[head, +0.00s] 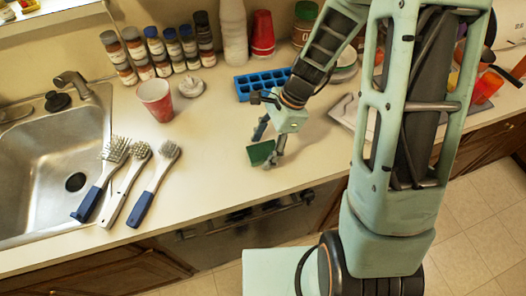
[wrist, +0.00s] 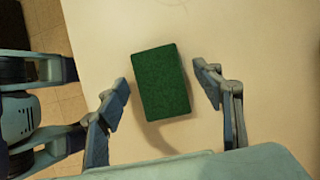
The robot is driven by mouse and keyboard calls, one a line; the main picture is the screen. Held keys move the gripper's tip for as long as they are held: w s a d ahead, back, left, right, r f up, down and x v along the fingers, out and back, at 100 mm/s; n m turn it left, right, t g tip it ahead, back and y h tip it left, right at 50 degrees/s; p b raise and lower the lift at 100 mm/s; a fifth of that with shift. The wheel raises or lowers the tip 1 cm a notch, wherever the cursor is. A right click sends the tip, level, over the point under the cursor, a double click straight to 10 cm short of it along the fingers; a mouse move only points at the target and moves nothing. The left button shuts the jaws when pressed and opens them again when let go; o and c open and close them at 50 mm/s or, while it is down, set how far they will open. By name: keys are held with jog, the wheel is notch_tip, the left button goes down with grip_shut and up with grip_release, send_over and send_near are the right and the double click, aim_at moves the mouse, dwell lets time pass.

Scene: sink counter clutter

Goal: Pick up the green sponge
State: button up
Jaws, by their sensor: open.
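The green sponge (head: 261,153) is near the counter's front edge, right of the brushes, in the head view. In the wrist view the sponge (wrist: 161,82) is a dark green block, slightly tilted, with a shadow below it. My gripper (head: 271,148) is right at the sponge in the head view, with one finger beside it. In the wrist view my gripper (wrist: 164,91) is open, with one finger on each side of the sponge. Small gaps show between the sponge and both fingers. Whether the sponge touches the counter is hard to tell.
Several brushes (head: 131,180) lie left of the sponge beside the sink (head: 40,150). A red cup (head: 156,100) and a blue ice tray (head: 262,84) stand further back. A board (head: 345,110) lies to the right. The counter between brushes and sponge is clear.

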jog(key=shift+f, duration=0.25)
dwell(0.4)
jog(key=c, duration=1)
